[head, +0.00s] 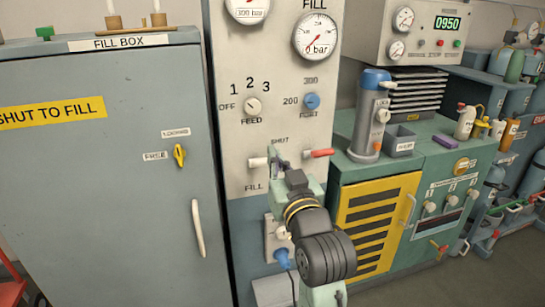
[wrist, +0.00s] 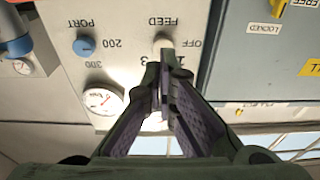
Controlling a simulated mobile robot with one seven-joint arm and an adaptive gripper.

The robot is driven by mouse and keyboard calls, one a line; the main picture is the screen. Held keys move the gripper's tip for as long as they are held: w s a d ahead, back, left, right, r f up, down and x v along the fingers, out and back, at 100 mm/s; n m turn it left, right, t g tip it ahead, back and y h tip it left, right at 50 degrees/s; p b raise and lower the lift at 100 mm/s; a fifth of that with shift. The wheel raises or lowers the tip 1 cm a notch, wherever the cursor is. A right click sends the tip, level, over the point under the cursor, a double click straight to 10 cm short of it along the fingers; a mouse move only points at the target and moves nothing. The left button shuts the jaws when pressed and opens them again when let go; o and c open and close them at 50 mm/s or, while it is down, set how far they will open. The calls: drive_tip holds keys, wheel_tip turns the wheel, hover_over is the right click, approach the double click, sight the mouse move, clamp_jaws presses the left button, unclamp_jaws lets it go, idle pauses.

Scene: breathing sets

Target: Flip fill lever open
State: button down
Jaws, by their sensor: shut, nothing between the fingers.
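In the head view, a lever with a red handle (head: 320,153) sticks out to the right from the grey panel, roughly level and just below the SHUT label. A white-ended knob (head: 258,162) sits to the left, above the FILL label. My gripper (head: 276,154) is between them and hides the panel there, including the lever's inner end. I cannot tell whether it touches the lever. In the wrist view, which is upside down, my gripper (wrist: 162,62) is shut and empty, with its fingertips over the FEED knob area. The lever is not seen there.
Above are the FEED knob (head: 252,106), the blue PORT knob (head: 312,101) and the FILL gauge (head: 316,37). The fill box (head: 90,220) with its long handle (head: 198,228) stands at left. A blue-topped cylinder (head: 371,115) on a green cabinet (head: 440,160) stands at right.

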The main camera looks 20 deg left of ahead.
drive_tip(key=r+p, duration=0.2)
drive_tip(key=p, duration=0.1)
hover_over(262, 162)
drive_tip(key=f, duration=0.1)
drive_tip(key=d+f, duration=0.1)
drive_tip(key=f, duration=0.2)
drive_tip(key=shift+s+d+f, duration=0.15)
drive_tip(key=shift+s+f, duration=0.15)
drive_tip(key=shift+f, duration=0.05)
drive_tip(key=shift+f+b, duration=0.15)
drive_tip(key=shift+b, duration=0.2)
drive_tip(key=shift+s+d+f+t+b, duration=0.2)
drive_tip(key=shift+f+t+b, duration=0.15)
drive_tip(key=shift+b, duration=0.65)
